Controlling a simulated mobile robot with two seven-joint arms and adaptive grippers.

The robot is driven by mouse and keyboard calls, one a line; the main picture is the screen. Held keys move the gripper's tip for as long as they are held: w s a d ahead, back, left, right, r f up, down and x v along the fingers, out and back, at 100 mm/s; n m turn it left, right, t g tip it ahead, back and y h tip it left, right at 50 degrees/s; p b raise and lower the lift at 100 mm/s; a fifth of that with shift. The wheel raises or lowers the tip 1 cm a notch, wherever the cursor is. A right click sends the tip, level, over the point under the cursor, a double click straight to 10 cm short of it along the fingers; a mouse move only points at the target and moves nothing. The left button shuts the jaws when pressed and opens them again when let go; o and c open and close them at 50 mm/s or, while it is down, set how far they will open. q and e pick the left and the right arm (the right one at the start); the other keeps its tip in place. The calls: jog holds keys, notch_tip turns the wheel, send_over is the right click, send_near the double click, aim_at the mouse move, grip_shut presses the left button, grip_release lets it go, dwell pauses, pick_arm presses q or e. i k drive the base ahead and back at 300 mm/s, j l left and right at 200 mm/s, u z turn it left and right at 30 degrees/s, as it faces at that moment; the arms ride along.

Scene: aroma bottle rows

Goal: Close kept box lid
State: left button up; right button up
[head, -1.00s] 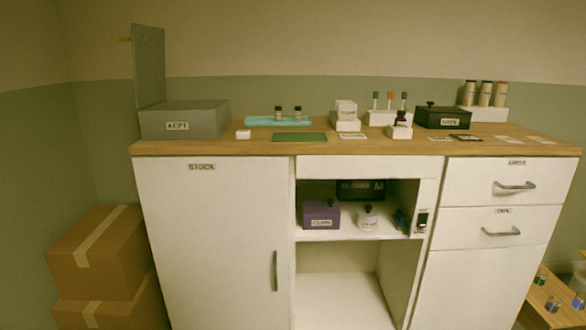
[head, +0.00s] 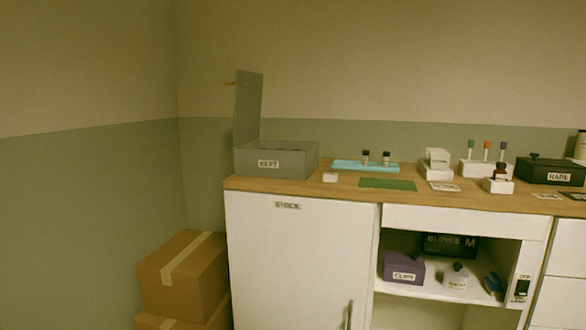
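The grey box labelled KEPT (head: 290,163) stands at the left end of the wooden counter. Neither of my grippers is in view.
On the counter (head: 340,184) are a cyan tray (head: 350,166) with two small bottles, a green mat (head: 388,184), white blocks and a black box labelled RARE (head: 551,171). Cardboard boxes (head: 184,272) are stacked on the floor left of the cabinet (head: 290,255).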

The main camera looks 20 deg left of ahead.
aim_at(247, 115)
jog(key=i+j, duration=0.2)
jog(key=i, duration=0.3)
jog(key=i+j, duration=0.15)
jog(key=i, duration=0.4)
